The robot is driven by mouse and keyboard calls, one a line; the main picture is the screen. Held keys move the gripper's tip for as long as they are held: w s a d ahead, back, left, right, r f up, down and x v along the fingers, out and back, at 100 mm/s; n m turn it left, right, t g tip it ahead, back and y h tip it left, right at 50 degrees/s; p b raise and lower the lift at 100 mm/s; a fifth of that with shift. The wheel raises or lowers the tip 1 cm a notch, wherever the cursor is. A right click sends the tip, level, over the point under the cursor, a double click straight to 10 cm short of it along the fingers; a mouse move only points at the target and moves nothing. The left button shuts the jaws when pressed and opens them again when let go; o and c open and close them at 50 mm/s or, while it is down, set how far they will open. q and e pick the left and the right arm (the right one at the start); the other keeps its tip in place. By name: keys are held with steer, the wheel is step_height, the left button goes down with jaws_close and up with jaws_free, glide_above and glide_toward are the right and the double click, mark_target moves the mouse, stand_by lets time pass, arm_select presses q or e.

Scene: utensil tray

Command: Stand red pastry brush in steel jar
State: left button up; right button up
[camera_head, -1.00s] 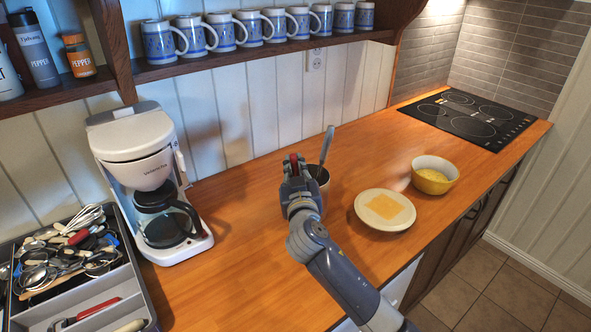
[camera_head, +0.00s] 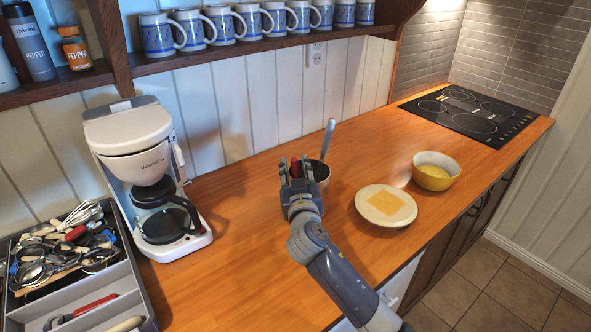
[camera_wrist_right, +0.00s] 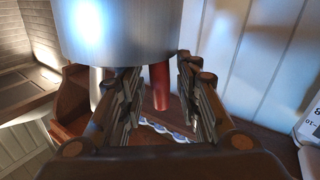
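The steel jar (camera_head: 325,186) stands on the wooden counter, partly hidden behind my right gripper. It fills the top of the right wrist view (camera_wrist_right: 120,30), which looks upside down. The red pastry brush (camera_head: 294,169) shows only as a red handle sticking out of the jar; its lower part is hidden. The red handle also shows in the right wrist view (camera_wrist_right: 160,88), between the spread fingers with gaps on both sides. My right gripper (camera_head: 296,163) is open at the jar's left side. My left gripper is not in view.
A grey handle (camera_head: 327,142) also stands in the jar. A plate (camera_head: 372,217) with a yellow slice and a yellow bowl (camera_head: 434,183) are to the right. A coffee maker (camera_head: 133,155) and a full utensil tray (camera_head: 128,274) are at the left. Counter between coffee maker and jar is clear.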

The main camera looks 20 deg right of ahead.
steer(key=shift+r+p, duration=0.35)
steer(key=shift+p, duration=0.15)
steer(key=shift+r+p, duration=0.35)
steer(key=shift+p, duration=0.15)
steer(key=shift+s+a+f+b, duration=0.15)
steer(key=shift+s+f+b, duration=0.4)
steer(key=shift+s+b, duration=0.15)
steer(key=s+a+r+b, duration=0.1)
steer(key=s+a+b, duration=0.1)
steer(key=s, duration=0.7)
steer(key=shift+b, duration=0.3)
steer(key=shift+s+a, duration=0.1)
steer(key=shift+s, duration=0.05)
